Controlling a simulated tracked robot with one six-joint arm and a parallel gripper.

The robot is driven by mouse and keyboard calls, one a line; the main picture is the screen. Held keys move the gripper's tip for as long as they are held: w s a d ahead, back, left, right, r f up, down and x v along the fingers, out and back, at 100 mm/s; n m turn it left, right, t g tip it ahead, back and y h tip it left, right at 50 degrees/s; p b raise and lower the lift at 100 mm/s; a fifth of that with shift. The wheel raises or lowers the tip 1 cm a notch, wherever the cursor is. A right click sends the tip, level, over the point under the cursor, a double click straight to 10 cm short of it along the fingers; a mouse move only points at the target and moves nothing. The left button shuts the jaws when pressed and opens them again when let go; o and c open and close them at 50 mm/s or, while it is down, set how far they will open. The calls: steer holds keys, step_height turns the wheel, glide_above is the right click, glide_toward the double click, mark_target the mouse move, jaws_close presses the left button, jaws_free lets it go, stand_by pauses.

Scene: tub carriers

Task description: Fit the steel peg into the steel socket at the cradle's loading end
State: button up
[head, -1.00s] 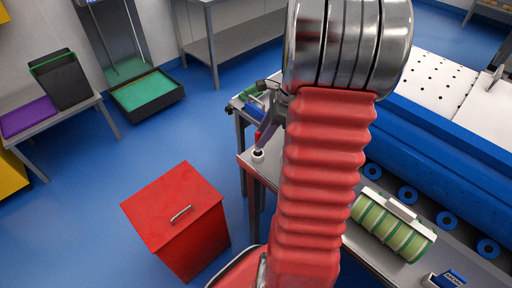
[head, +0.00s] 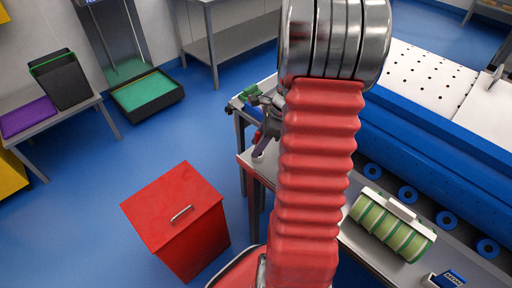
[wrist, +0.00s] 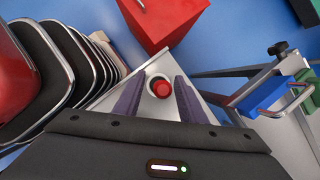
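My gripper (wrist: 158,92) shows in the wrist view with two dark purple fingers spread apart. A small red-topped piece with a pale round base (wrist: 161,88) stands between the fingers, with gaps at its sides. I cannot tell whether it belongs to the peg. In the head view my gripper (head: 265,147) is partly hidden behind my red arm sleeve, low over the corner of the grey table (head: 352,240). I cannot make out the steel peg, the steel socket or the cradle's loading end for certain in either view.
A blue block with a steel handle (wrist: 266,92) and a black-knobbed clamp (wrist: 279,49) are at right in the wrist view. A red cabinet (head: 172,215) stands left of the table. A green striped roll (head: 392,226) lies on the table, near a blue machine (head: 440,135).

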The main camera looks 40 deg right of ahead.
steer(key=shift+c, duration=0.6)
jaws_close()
